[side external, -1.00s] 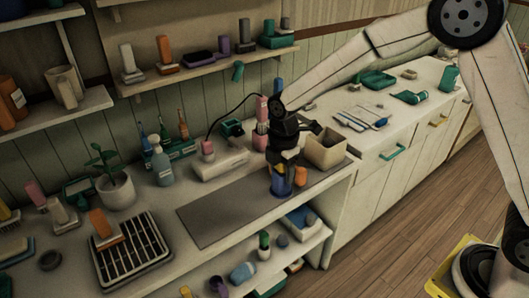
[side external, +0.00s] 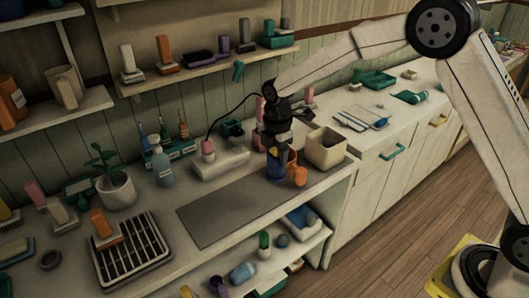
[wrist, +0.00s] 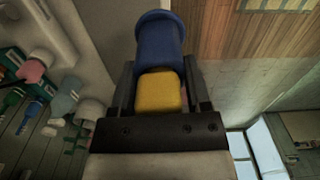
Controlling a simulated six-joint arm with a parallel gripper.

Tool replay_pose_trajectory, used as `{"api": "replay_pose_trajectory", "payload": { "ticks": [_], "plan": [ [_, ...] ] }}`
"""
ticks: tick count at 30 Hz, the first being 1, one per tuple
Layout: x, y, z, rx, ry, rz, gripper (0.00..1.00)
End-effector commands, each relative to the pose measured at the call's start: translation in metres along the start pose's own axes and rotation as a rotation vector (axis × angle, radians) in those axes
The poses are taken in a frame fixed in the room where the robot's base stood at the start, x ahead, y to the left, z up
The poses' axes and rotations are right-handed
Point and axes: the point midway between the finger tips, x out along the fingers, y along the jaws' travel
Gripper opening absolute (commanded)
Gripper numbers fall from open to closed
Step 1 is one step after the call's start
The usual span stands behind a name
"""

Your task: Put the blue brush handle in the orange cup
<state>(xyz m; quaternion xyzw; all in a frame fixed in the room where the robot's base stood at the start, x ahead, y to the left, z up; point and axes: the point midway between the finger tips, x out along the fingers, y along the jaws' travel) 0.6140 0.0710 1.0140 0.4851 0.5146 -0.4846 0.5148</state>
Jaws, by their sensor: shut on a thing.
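My gripper (side external: 277,146) points down above the counter, near the front right end of the grey mat. In the wrist view my gripper (wrist: 160,88) is shut on the yellow part (wrist: 158,93) of the blue brush handle (wrist: 160,42); the wide blue end extends beyond the fingers. In the side view the blue handle (side external: 274,172) hangs below the jaws. The orange cup (side external: 299,177) is close beside it on the right, partly hidden by the handle. I cannot tell whether they touch. The cup does not show clearly in the wrist view.
A beige square container (side external: 326,150) stands close on the right. A white block-like base (side external: 220,164) with pink-topped items is behind left. The grey mat (side external: 215,218) is clear on the left. The counter's front edge (side external: 290,208) is near, with a filled shelf below.

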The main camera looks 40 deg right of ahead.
Motion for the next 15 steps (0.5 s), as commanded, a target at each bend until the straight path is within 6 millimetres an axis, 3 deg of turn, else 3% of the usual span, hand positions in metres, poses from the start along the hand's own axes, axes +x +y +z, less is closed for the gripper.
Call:
{"api": "replay_pose_trajectory", "payload": {
  "ticks": [6,15],
  "plan": [
    [-0.003,0.036,0.028,0.018,0.0,0.003,0.0],
    [-0.007,0.076,0.07,0.037,0.0,0.003,0.0]
  ]
}}
